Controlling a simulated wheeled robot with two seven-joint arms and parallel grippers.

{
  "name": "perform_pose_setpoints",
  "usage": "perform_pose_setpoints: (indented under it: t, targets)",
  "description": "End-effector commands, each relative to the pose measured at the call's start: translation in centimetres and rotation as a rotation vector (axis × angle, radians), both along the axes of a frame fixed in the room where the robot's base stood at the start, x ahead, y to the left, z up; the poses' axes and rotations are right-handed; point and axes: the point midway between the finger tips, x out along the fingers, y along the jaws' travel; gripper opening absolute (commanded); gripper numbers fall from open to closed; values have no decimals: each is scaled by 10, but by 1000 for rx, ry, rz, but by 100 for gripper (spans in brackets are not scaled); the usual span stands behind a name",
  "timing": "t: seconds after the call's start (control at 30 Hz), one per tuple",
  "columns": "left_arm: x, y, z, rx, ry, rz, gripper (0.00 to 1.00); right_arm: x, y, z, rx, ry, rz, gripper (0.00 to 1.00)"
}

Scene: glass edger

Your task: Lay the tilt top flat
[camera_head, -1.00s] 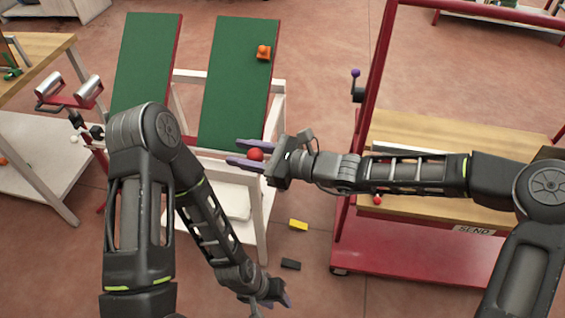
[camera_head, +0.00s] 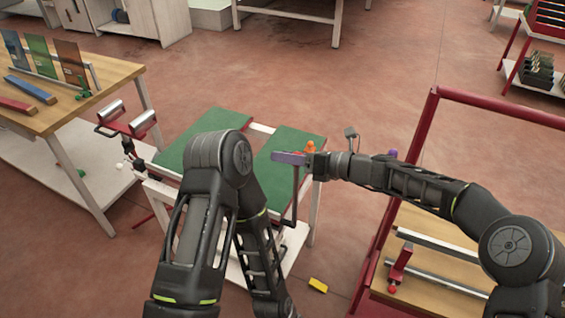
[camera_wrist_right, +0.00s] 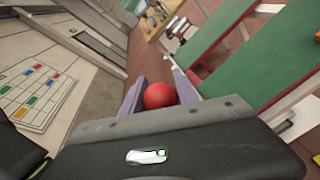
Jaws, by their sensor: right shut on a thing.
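The tilt top is two long green panels, left (camera_head: 205,140) and right (camera_head: 272,146), on a white frame. In the head view it looks close to level, but my arm covers part of it and I cannot tell if it is fully flat. My right gripper (camera_head: 290,158) is over the right panel, with its purple fingers pointing left. The right wrist view shows a red ball knob (camera_wrist_right: 160,95) between these fingers, which are shut on it. A dark bent rod (camera_head: 295,195) runs down below the gripper. My left gripper is out of view.
An orange piece (camera_head: 310,146) is at the right panel's edge. A wooden workbench (camera_head: 120,75) stands left, with rollers (camera_head: 128,120) beside it. A red-framed cart (camera_head: 425,105) stands right. A yellow block (camera_head: 318,285) lies on the floor.

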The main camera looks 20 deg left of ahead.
Motion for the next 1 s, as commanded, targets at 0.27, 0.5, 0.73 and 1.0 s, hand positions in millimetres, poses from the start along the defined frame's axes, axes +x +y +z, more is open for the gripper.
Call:
perform_pose_setpoints:
  t: [0.27,0.5,0.73,1.0]
  targets:
    - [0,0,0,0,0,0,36,7,-2,-1,-1,17,-9,0]
    - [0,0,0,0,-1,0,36,8,-2,-1,-1,15,-11,41]
    - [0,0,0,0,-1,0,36,6,-2,-1,-1,15,-7,57]
    - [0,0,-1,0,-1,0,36,5,-2,-1,-1,14,-5,57]
